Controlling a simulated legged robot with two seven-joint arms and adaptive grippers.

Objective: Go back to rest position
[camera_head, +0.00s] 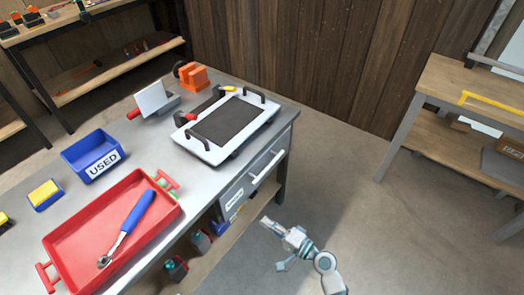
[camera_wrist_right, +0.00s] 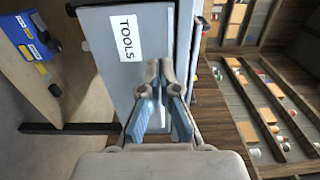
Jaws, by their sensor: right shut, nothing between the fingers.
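My right gripper (camera_head: 267,222) is in the lower middle of the head view, in the open air to the right of the workbench (camera_head: 215,178). It is shut and empty. It also shows in the right wrist view (camera_wrist_right: 160,68), its fingers together in front of the grey drawer front with a white "TOOLS" label (camera_wrist_right: 126,38). In the head view this drawer (camera_head: 255,172), with its light bar handle, sits under the bench top and looks closed. The gripper appears apart from it. My left gripper is not in view.
On the bench are a red tray (camera_head: 68,237) with a blue-handled ratchet (camera_head: 130,222), a blue "USED" bin (camera_head: 70,157), a white-framed dark plate (camera_head: 205,150) and an orange vise (camera_head: 192,76). A wooden shelf table (camera_head: 445,80) stands right. The floor between is clear.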

